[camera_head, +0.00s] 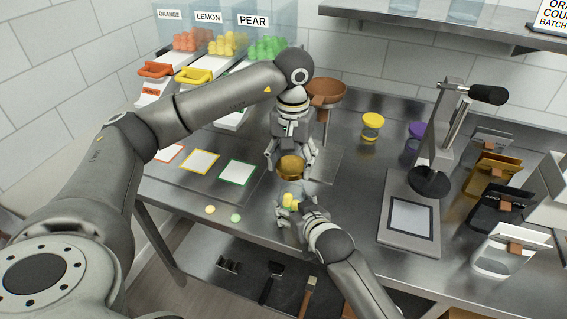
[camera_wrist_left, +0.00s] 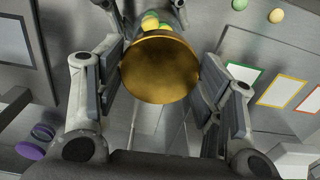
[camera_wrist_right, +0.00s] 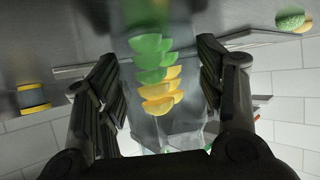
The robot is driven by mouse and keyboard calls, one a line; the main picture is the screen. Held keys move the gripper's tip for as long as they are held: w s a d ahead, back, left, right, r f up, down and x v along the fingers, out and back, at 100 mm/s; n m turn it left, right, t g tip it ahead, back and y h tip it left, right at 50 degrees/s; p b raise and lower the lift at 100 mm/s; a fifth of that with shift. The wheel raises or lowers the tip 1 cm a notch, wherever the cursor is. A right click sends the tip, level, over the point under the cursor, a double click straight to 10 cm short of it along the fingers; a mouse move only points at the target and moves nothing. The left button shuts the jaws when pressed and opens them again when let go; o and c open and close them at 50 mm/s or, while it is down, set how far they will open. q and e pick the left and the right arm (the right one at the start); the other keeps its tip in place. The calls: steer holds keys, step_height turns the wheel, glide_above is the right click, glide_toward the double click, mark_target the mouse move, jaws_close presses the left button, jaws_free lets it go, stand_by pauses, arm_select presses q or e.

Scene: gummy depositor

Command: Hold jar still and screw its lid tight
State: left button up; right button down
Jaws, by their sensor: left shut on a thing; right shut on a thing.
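The clear jar (camera_head: 303,190) stands at the front of the steel table with yellow and green gummies inside. In the right wrist view the jar (camera_wrist_right: 186,128) lies between the pads of my right gripper (camera_wrist_right: 165,85), which is shut on it. The gold lid (camera_head: 291,167) is at the jar's top. My left gripper (camera_head: 290,158) comes down from above and is shut on the lid. In the left wrist view the lid (camera_wrist_left: 160,68) sits between both pads, with gummies showing past its edge. The threads are hidden, so I cannot tell how tight it sits.
Yellow-lidded (camera_head: 372,126) and purple-lidded (camera_head: 414,142) jars stand behind to the right. Two loose gummies (camera_head: 210,209) lie left near the front edge. Gummy bins (camera_head: 208,45) stand at the back left.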

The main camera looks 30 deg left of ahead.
mark_target(292, 178)
arm_select(q)
steer(key=shift+s+d+r, duration=0.15)
steer(key=shift+d+r, duration=0.1)
steer(key=shift+r, duration=0.05)
steer(key=shift+f, duration=2.75)
steer(key=shift+f, duration=0.15)
steer(key=shift+f, duration=0.5)
